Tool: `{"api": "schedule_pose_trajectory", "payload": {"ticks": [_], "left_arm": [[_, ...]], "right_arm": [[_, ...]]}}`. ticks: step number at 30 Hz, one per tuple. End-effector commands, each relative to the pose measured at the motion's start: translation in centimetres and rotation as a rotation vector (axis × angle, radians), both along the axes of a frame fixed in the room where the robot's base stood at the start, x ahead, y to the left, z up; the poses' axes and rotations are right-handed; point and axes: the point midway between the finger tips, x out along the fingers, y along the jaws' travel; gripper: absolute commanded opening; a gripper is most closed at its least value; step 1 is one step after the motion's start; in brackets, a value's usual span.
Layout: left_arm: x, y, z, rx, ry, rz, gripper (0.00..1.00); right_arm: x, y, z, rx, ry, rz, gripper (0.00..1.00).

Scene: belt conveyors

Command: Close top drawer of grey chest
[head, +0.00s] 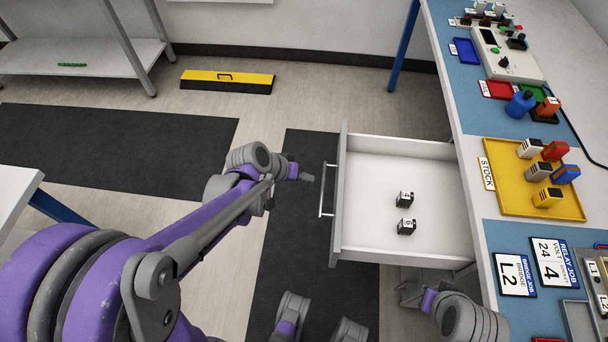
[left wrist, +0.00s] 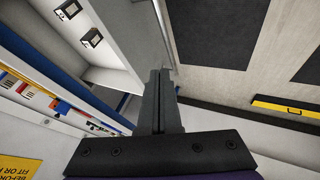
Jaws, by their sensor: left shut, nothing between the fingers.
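The top drawer (head: 400,240) stands pulled out from under the workbench, its front panel (head: 340,195) facing left. A bar handle (head: 327,190) is on that front. Two small dark-and-white labelled blocks (head: 405,199) (head: 407,227) lie inside. My left gripper (head: 307,177) is shut and empty, just left of the handle, with a small apparent gap. In the left wrist view its closed fingers (left wrist: 160,85) point at the drawer front (left wrist: 130,35); whether they touch cannot be told. My right gripper (head: 408,293) is low beside the drawer's near edge, partly hidden; its jaws are unclear.
The workbench (head: 470,165) at right holds a yellow stock tray (head: 495,200) with several coloured blocks, and job cards (head: 515,275). A yellow-and-black box (head: 227,80) lies on the floor at the back. Floor left of the drawer is clear beside a dark mat (head: 285,220).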

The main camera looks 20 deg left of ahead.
Motion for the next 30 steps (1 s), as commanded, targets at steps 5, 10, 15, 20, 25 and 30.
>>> {"api": "schedule_pose_trajectory", "payload": {"ticks": [5,10,15,20,25,30], "left_arm": [[2.0,-1.5,-3.5,0.0,0.001,-0.003,0.0],[2.9,-3.7,-4.0,0.0,0.0,-0.005,0.0],[3.4,-5.2,-4.0,0.001,0.0,-0.002,0.0],[3.5,-5.6,-4.0,0.001,0.001,0.0,0.0],[3.5,-5.6,-3.9,0.001,0.0,0.0,0.0],[3.5,-5.7,-3.9,0.001,0.0,0.0,0.0]], "right_arm": [[0.0,0.0,-1.5,0.0,0.005,0.0,0.0],[0.0,0.0,-1.7,0.0,0.006,0.0,0.0],[0.0,0.0,-1.7,0.0,0.006,0.0,0.0],[0.0,0.0,-1.8,0.0,0.006,0.0,0.0],[0.0,0.0,-1.8,0.0,0.006,0.0,0.0],[0.0,0.0,-1.8,0.0,0.006,0.0,0.0]]}}
